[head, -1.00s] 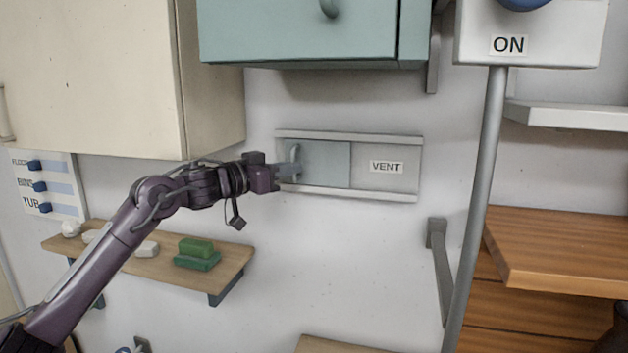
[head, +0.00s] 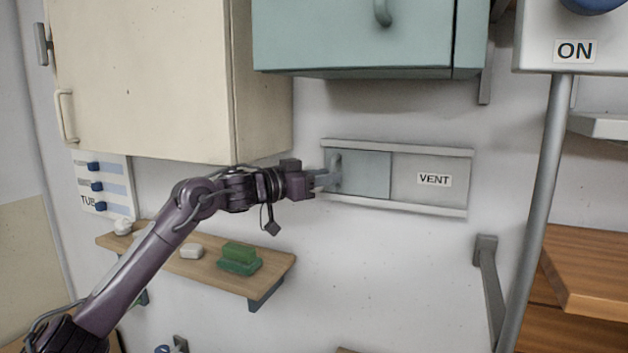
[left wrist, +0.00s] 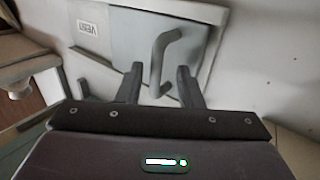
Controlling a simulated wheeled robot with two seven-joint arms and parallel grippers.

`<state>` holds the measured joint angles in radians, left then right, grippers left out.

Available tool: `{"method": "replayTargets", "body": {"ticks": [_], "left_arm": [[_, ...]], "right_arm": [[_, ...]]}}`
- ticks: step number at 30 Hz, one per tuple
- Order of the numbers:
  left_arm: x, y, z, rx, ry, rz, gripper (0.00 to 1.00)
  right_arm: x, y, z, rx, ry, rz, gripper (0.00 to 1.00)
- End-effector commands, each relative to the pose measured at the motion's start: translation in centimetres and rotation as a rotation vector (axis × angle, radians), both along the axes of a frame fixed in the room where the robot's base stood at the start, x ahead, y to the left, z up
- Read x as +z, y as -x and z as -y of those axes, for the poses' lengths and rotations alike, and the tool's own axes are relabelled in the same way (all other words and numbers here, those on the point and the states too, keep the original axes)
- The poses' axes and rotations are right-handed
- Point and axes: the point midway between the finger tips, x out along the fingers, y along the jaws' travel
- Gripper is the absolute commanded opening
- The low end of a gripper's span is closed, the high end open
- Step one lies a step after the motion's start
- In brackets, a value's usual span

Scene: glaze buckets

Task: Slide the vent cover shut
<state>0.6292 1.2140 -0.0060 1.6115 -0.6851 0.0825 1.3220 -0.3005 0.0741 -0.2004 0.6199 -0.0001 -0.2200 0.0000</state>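The vent cover (head: 368,174) is a blue-grey panel in the left half of a railed wall frame (head: 430,211). The bare grey plate to its right bears a VENT label (head: 434,180). The cover's bar handle (head: 336,168) is at its left end. My left gripper (head: 326,180) is at the handle. In the left wrist view the handle (left wrist: 158,62) shows between the spread fingers of my left gripper (left wrist: 159,86), with gaps visible on both sides. My right gripper is not in view.
A teal cabinet (head: 352,42) hangs above the vent and a cream cabinet (head: 140,85) to the upper left. A grey post (head: 540,200) stands right of the vent.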

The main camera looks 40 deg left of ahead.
Motion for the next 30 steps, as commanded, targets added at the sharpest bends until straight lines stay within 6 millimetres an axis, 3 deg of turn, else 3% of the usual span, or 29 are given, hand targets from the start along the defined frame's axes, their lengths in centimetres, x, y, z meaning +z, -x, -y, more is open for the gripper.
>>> {"method": "replayTargets", "body": {"ticks": [6,13,19,30], "left_arm": [[-0.9,2.8,-1.1,0.002,-0.004,0.0,0.33],[-0.6,5.6,-2.1,0.002,-0.002,0.002,0.33],[-0.2,6.6,-2.5,0.002,-0.002,0.001,0.33],[0.0,6.7,-2.5,0.002,-0.001,0.001,0.33]], "right_arm": [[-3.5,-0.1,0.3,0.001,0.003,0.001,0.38],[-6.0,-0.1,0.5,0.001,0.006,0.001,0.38],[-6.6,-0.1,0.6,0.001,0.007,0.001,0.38],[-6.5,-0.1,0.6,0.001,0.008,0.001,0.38]]}}
